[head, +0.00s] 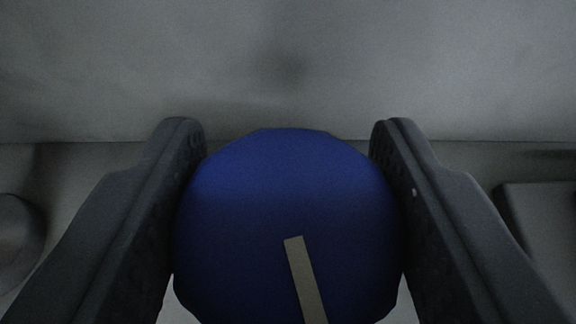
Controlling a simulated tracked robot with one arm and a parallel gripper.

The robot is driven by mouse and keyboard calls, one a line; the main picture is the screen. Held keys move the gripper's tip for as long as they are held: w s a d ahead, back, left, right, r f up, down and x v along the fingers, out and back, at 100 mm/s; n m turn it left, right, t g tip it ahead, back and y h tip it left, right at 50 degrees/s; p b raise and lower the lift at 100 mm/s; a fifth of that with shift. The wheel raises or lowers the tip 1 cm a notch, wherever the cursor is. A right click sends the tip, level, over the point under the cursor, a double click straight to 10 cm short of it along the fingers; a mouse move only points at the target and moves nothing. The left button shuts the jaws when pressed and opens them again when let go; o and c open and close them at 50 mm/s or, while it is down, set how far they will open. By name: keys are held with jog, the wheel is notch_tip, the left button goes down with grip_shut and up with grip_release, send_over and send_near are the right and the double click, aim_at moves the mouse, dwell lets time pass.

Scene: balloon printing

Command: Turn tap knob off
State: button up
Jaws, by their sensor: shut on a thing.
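A round blue knob (260,200) fills the lower middle of the head view. A pale stripe (305,280) on its face runs from near its centre down to the lower edge of the picture, leaning slightly to the right at the bottom. My gripper (288,135) has one dark finger on each side of the knob and is shut on it. The lower part of the knob is cut off by the picture's edge. What the knob is mounted on is mostly hidden behind it.
A plain grey surface (288,60) spans the upper view beyond the knob. A grey rounded object (18,240) is partly visible at the left edge. A grey block-like shape (545,225) with a dark edge is at the right edge.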

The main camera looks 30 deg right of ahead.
jog(key=shift+a+r+m+g+h+p, duration=0.25)
jog(key=shift+m+g+h+p, duration=0.3)
jog(key=shift+p, duration=2)
jog(key=shift+d+r+m+h+p, duration=0.1)
jog(key=shift+m+h+p, duration=0.25)
jog(key=shift+p, duration=0.75)
jog(key=p, duration=0.2)
jog(key=shift+w+m+g+h+p, duration=0.1)
jog(key=shift+m+g+h+p, duration=0.2)
jog(key=shift+g, duration=0.05)
jog(key=shift+f+m+p, duration=0.2)
jog(key=shift+m+p, duration=0.1)
jog(key=shift+p, duration=0.7)
jog(key=o, duration=1)
jog(key=shift+c, duration=0.2)
jog(key=shift+f+g, duration=0.1)
jog(key=shift+g, duration=0.3)
jog(key=shift+h, duration=0.3)
